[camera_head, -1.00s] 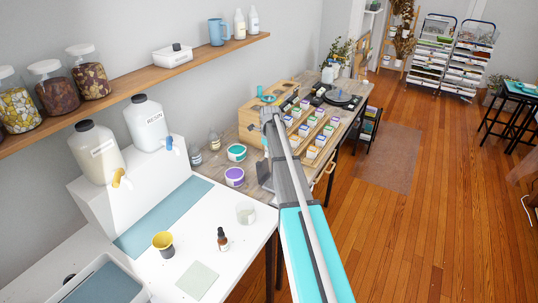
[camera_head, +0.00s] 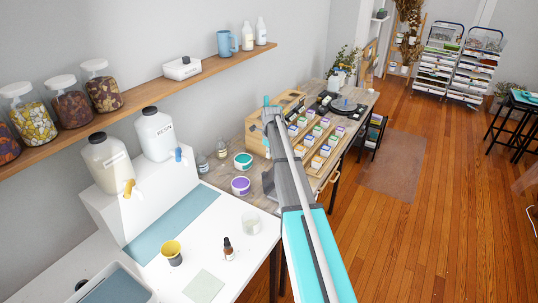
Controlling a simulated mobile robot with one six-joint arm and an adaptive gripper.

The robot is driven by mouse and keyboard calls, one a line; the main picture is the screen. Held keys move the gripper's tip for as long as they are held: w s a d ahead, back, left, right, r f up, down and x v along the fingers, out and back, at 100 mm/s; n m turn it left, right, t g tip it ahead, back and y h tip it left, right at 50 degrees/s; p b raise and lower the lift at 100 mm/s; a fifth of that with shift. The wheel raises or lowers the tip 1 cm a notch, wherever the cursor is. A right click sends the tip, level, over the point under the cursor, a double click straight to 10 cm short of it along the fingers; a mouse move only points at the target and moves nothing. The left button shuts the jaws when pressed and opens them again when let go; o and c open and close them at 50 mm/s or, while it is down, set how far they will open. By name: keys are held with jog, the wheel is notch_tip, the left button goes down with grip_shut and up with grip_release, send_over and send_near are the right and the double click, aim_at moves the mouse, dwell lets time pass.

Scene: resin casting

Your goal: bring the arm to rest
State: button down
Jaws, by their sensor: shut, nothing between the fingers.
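My arm (camera_head: 312,250) reaches up from the bottom centre of the head view, its teal and grey link passing in front of the table's right end. Its far end lies over the wooden rack area. My gripper (camera_head: 269,186) shows as a small dark shape beside the link, low over the wooden bench, partly hidden behind the arm. It is shut and holds nothing.
A wooden rack of small coloured pots (camera_head: 318,145) stands close right of the arm. Purple (camera_head: 240,186) and teal (camera_head: 243,160) tubs, a clear cup (camera_head: 251,223) and a dropper bottle (camera_head: 228,249) stand left.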

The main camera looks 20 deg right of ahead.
dwell(0.3)
jog(key=s+a+n, duration=1.1)
jog(key=s+n, duration=0.3)
jog(key=s, duration=0.2)
jog(key=s+a+n, duration=1.1)
jog(key=s+n, duration=0.4)
jog(key=s, duration=0.1)
jog(key=shift+s+a+g, duration=0.3)
jog(key=shift+a, duration=0.05)
dwell(1.0)
